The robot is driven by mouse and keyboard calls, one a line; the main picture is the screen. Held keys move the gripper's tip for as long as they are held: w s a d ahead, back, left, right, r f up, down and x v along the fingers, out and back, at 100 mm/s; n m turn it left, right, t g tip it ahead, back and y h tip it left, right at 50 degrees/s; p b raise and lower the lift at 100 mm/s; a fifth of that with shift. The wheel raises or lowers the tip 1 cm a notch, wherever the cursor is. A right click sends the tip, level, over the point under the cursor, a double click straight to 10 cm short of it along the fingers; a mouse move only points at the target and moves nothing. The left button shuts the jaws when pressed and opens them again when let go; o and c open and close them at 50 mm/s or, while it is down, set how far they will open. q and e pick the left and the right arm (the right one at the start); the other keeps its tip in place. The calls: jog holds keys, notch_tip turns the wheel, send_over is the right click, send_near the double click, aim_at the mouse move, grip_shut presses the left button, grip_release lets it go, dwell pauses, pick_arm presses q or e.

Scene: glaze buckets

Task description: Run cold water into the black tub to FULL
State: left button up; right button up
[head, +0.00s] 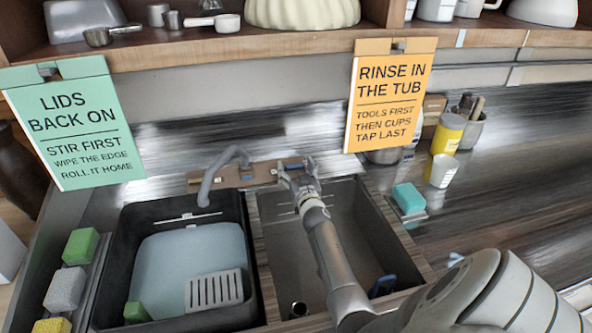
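The black tub (118,262) stands at the left of the sink area with pale blue water (165,260) in it. The water surface lies below the rim. A small pale mark (188,217) shows on the tub's back wall, above the water. The grey curved tap spout (208,182) ends over the back of the tub; I make out no stream from it. My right gripper (298,172) is at the right end of the tap's wooden mount (262,174), over the tap handle area. It hides the handle, and its fingers are too small to read. My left gripper is out of view.
A slotted white tool (214,290) and a green sponge (136,312) are in the tub. The grey basin (285,255) lies to the right, under my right arm. Two signs, green (75,125) and orange (390,95), hang from the shelf. A yellow jar (447,133) stands right.

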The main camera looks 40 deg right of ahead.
jog(key=c, duration=0.9)
jog(key=shift+s+d+r+n+t+y+p, duration=0.1)
jog(key=shift+n+t+y+p, duration=0.1)
jog(key=shift+n+y+p, duration=0.4)
jog(key=shift+d+r+n+t+y+p, duration=0.1)
jog(key=shift+n+t+y+p, duration=0.1)
jog(key=shift+n+y+p, duration=0.35)
jog(key=shift+d+f+n+t+y+p, duration=0.1)
jog(key=shift+n+t+y+p, duration=0.25)
jog(key=shift+n+y, duration=0.75)
jog(key=n+y, duration=0.2)
jog(key=n, duration=0.1)
jog(key=shift+d, duration=0.15)
jog(key=shift+n+y, duration=1.25)
jog(key=shift+n, duration=0.2)
jog(key=o, duration=1)
jog(key=shift+s, duration=0.15)
